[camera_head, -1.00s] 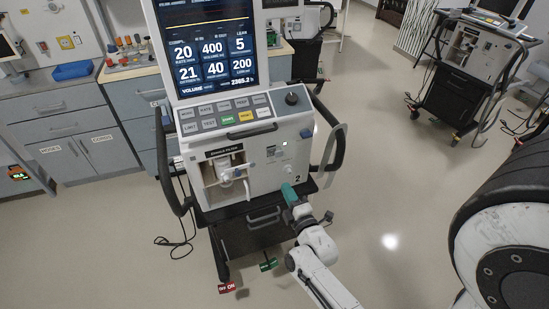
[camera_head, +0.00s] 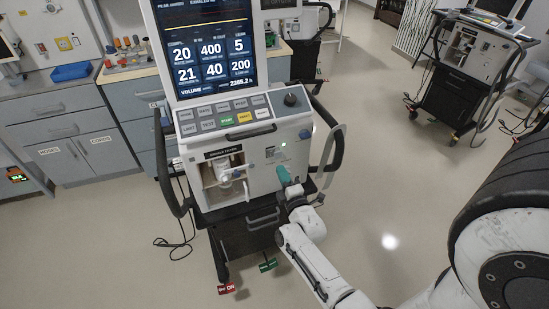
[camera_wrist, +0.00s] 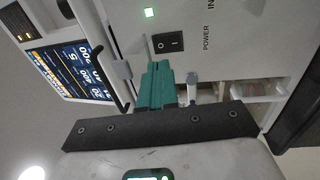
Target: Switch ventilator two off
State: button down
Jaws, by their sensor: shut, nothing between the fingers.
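Ventilator two (camera_head: 262,178) stands in front of me with its screen (camera_head: 210,50) lit and showing numbers. In the wrist view, its black rocker power switch (camera_wrist: 168,43) is on the pale panel, beside the "POWER IN" lettering. A small green light (camera_wrist: 149,12) glows beyond the switch. My gripper (camera_head: 283,174) is at the lower right of the ventilator's front. Its teal fingers (camera_wrist: 160,66) are shut and empty, with their tips just short of the switch in the picture. I cannot tell whether they touch the panel. The switch is too small to make out in the head view.
A black side handle (camera_head: 334,150) curves out to the right of the panel. Red (camera_head: 226,289) and green (camera_head: 268,265) pedals are at the cart's base. Another ventilator (camera_head: 465,60) stands at the back right. The floor between is clear.

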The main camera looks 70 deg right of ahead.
jog(key=x, duration=0.7)
jog(key=shift+b, duration=0.3)
jog(key=shift+w, duration=0.1)
jog(key=shift+w+d+r, duration=0.1)
jog(key=shift+d+r, duration=0.05)
jog(key=shift+r, duration=0.05)
